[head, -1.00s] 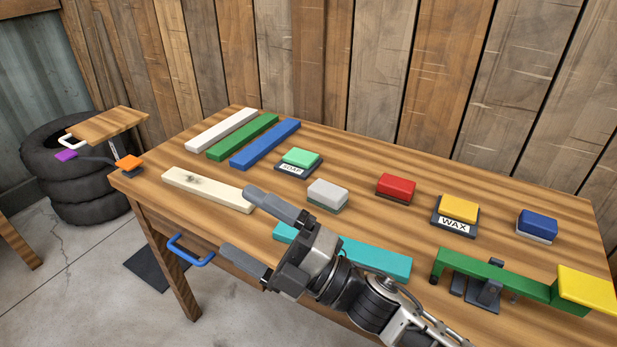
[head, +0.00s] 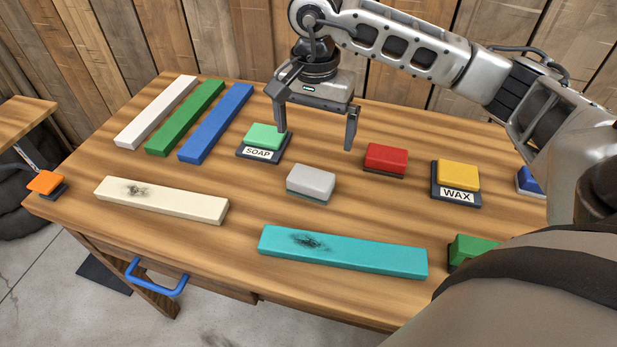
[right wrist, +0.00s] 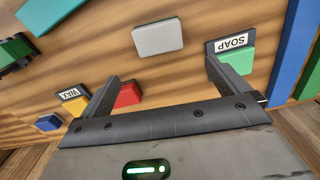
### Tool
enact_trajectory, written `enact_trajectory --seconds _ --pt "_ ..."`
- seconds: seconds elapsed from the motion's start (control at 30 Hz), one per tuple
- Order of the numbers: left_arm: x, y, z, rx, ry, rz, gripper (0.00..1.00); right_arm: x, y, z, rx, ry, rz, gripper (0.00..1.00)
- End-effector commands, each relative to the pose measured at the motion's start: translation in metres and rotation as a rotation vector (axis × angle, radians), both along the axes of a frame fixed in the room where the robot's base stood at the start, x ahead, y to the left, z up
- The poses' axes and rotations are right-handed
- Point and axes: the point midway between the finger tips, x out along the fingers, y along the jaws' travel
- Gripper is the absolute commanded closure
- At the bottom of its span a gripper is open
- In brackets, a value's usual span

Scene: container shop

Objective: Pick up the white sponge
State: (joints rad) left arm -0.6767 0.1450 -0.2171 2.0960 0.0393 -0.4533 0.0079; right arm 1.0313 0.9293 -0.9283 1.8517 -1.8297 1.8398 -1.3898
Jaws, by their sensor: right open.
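The white sponge (head: 311,182) is a pale grey-white block with a darker underside, lying on the wooden table in the middle of the head view. It also shows in the right wrist view (right wrist: 158,39), apart from the fingers. My right gripper (head: 316,140) is open and empty, pointing down above the table, a little behind the sponge. In the right wrist view its two fingers (right wrist: 160,80) are spread wide, with the sponge beyond the gap between them. My left gripper is in neither view.
The green SOAP sponge (head: 264,137) is close to one finger, and the red sponge (head: 386,158) is near the other. The yellow WAX sponge (head: 458,176) is farther right. A teal plank (head: 345,255) and a cream plank (head: 160,200) lie in front.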

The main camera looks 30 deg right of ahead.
Motion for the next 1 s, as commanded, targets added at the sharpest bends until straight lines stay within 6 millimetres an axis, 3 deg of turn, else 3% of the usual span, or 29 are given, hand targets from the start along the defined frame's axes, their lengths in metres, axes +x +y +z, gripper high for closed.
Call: enact_trajectory --seconds 0.23,0.53,0.8,1.0 --pt "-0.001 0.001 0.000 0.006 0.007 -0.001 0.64 -0.001 0.001 -0.049 0.002 0.004 -0.001 0.00" --pt "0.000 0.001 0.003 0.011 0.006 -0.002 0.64 -0.004 0.005 -0.071 0.004 0.004 0.000 0.00" --pt "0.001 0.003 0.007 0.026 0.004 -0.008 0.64 -0.009 0.011 -0.109 0.004 0.001 -0.002 0.00" --pt "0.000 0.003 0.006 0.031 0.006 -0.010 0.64 -0.009 0.011 -0.115 0.005 0.000 -0.001 0.00"
